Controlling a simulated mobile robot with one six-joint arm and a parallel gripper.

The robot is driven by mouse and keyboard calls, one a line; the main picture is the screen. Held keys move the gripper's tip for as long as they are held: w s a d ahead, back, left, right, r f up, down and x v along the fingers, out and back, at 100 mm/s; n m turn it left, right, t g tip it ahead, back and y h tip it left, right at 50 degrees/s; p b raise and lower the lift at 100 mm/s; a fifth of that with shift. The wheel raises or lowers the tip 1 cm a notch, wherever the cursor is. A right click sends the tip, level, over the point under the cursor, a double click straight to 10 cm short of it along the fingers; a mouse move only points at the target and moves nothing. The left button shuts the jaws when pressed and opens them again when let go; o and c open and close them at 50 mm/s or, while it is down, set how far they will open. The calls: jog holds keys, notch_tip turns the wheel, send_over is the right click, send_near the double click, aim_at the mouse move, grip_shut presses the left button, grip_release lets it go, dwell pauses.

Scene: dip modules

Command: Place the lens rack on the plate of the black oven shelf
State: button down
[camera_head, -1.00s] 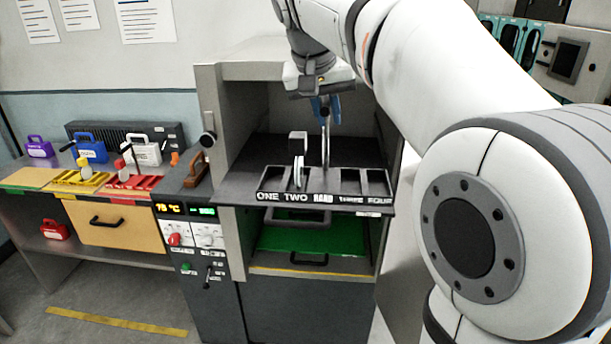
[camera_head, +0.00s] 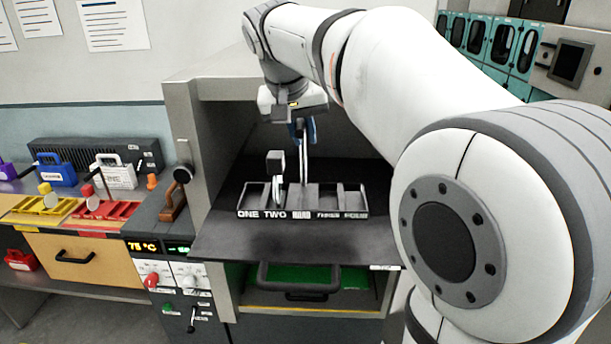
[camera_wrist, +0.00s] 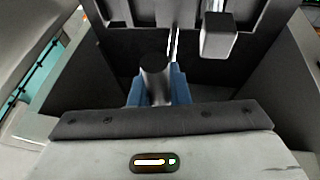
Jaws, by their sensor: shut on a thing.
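The lens rack (camera_head: 303,214) is a dark tray with white slot labels along its front. A white disc and a grey block stand in its left part. It is level over the black oven shelf plate (camera_head: 290,244); I cannot tell whether it touches. My gripper (camera_head: 303,138), with blue fingers, is shut on the rack's upright handle (camera_head: 305,155), above the rack. In the wrist view, the blue fingers (camera_wrist: 158,88) flank a dark round post (camera_wrist: 154,70), and part of the rack shows beyond. The fingertips' contact is partly hidden.
The grey oven housing (camera_head: 188,140) walls the shelf at left. A pull handle (camera_head: 298,283) and a green tray (camera_head: 305,273) lie below the plate. A bench at left holds coloured racks, including a red one (camera_head: 106,209). Bare plate shows in front of the lens rack.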

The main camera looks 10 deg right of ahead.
send_over(305, 193)
notch_tip(305, 193, down, 6)
jog(key=c, duration=1.4)
grip_release()
jog(key=shift+o, duration=0.2)
jog(key=v, duration=1.2)
